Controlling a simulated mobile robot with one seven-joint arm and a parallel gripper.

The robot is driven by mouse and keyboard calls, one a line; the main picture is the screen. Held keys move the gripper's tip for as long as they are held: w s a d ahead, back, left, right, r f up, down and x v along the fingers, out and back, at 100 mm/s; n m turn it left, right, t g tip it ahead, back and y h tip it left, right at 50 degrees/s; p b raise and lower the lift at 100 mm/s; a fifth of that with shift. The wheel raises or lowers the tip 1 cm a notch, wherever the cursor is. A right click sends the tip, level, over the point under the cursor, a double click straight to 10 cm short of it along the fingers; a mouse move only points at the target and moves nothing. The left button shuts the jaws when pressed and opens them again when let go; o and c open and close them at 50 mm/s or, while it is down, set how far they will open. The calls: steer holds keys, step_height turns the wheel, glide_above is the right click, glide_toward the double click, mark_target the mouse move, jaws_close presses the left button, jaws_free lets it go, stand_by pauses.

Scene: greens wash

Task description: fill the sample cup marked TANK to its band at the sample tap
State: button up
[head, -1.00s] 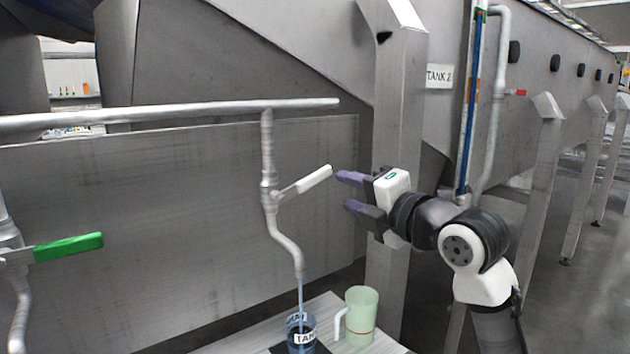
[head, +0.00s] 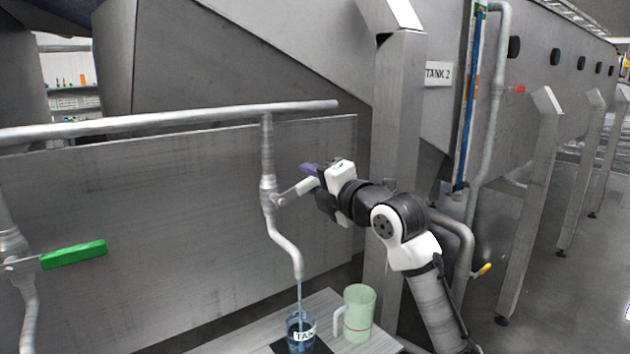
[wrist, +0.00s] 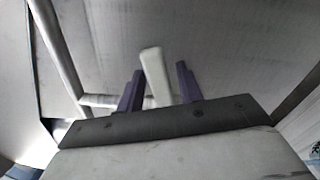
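The cup marked TANK (head: 301,343) stands under the sample tap's spout (head: 297,266). A thin stream runs from the spout into it, and blue liquid shows inside; I cannot make out its band or the exact level. The tap's white lever (head: 290,192) points right and slightly up, partly hidden by my gripper (head: 314,184). In the wrist view the lever (wrist: 154,68) lies between the two purple fingers of my gripper (wrist: 158,80), with a gap on each side. The fingers are open.
A pale green jug (head: 360,302) with a red line stands close right of the cup on the small table (head: 322,303). A green-handled valve (head: 73,253) is at the left. A steel post (head: 398,120) stands behind my arm; a sign reads TANK 2 (head: 438,73).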

jaws_close()
steer(key=shift+f+m+b, duration=0.8)
steer(key=shift+b, duration=0.15)
steer(key=shift+w+d+f+m+b, duration=0.15)
steer(key=shift+f+m+b, duration=0.35)
steer(key=shift+m, duration=0.6)
steer(key=shift+o, duration=1)
jaws_free()
